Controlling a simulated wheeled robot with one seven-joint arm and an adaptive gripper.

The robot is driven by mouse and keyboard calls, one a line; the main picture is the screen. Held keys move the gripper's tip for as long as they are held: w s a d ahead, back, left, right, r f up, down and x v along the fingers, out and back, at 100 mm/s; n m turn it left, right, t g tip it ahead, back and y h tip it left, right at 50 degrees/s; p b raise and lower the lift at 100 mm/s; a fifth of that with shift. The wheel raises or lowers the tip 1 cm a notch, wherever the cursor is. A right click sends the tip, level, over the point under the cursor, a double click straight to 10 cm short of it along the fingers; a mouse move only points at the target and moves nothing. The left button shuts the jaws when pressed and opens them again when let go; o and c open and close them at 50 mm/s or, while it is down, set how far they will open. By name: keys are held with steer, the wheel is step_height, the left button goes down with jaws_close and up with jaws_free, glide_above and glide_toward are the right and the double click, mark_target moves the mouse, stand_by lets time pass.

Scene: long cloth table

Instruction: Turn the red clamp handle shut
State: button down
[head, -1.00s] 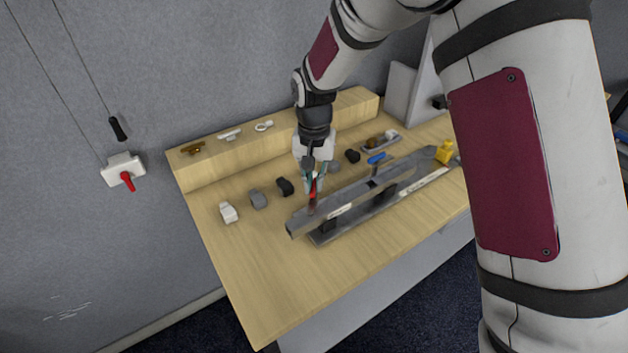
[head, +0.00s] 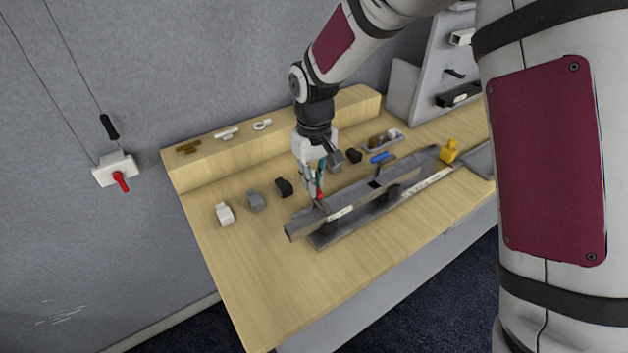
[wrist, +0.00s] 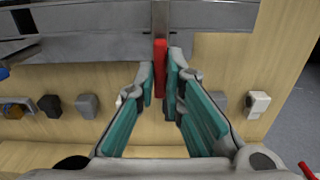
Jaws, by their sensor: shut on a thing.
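The red clamp handle (wrist: 160,66) points toward me between the tips of my gripper (wrist: 161,78) in the wrist view. My gripper is shut on it, with the teal finger pads on either side. In the head view only a small red part of the handle (head: 320,195) shows beside my gripper (head: 317,190). The handle is at the near-left part of the grey metal rail fixture (head: 350,206). A metal strip (wrist: 160,20) continues from the handle across the rail. The clamp's pivot is too small to make out.
Several small blocks, including a white one (head: 225,214) and a black one (head: 284,187), stand left of and behind the fixture. A raised wooden ledge (head: 210,165) runs along the back. A wall box (head: 116,169) has its own red lever. The front-left tabletop is clear.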

stand_by(0.3)
steer(key=c, duration=1.7)
jaws_free()
steer(key=shift+r, duration=0.1)
step_height(320, 180, up, 12)
steer(key=shift+f, duration=0.1)
